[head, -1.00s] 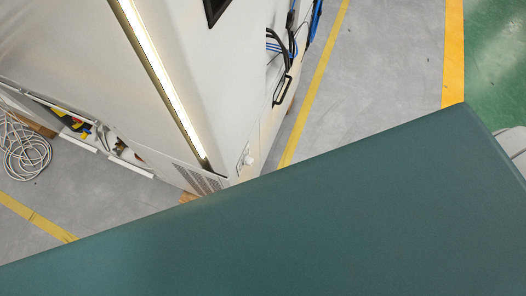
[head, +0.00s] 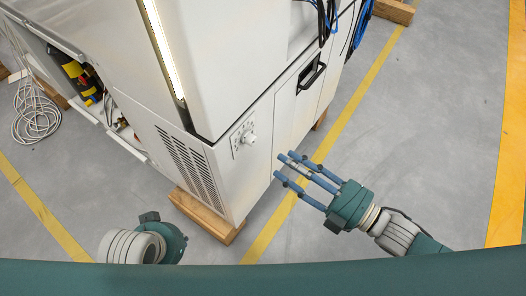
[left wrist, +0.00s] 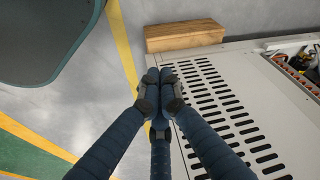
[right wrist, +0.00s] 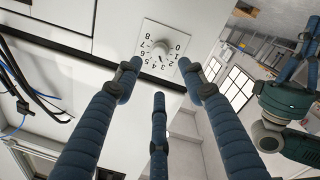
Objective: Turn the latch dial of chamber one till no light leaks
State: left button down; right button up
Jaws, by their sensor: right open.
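The chamber (head: 235,55) is a pale cabinet with a bright strip of light (head: 160,45) along its front corner edge. The latch dial (head: 248,138) is a white knob on a numbered plate low on its right face. In the right wrist view the dial (right wrist: 160,49) shows past my fingertips, its pointer too small to read surely. My right gripper (head: 281,167) is open and empty, to the right of the dial and apart from it. My left gripper (left wrist: 159,80) has its fingers together, nothing seen between them, near the vented panel. Its fingers are hidden in the head view.
A black handle (head: 311,76) and blue cables (head: 328,18) are right of the dial. Wooden blocks (head: 205,215) lie under the cabinet. A vented panel (head: 185,165) is left of the dial. Coiled cable (head: 35,115) lies at far left. The floor to the right is clear.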

aim_at(254, 142)
jog(key=b+x, duration=0.1)
jog(key=x, duration=0.9)
jog(key=shift+w, duration=0.1)
pick_arm(q)
jog(key=shift+s+f, duration=0.1)
jog(key=shift+f, duration=0.05)
pick_arm(e)
grip_shut()
jog(key=shift+r+m+p, duration=0.25)
jog(key=shift+m+p, duration=0.05)
jog(key=shift+p, duration=0.2)
jog(key=m+p, duration=0.3)
jog(key=shift+f, duration=0.15)
pick_arm(q)
jog(key=s+x, duration=0.2)
jog(key=x, duration=0.8)
jog(key=shift+f+g, duration=0.4)
jog(key=shift+f, duration=0.3)
pick_arm(e)
jog(key=shift+f+m, duration=0.1)
jog(key=shift+m, duration=0.2)
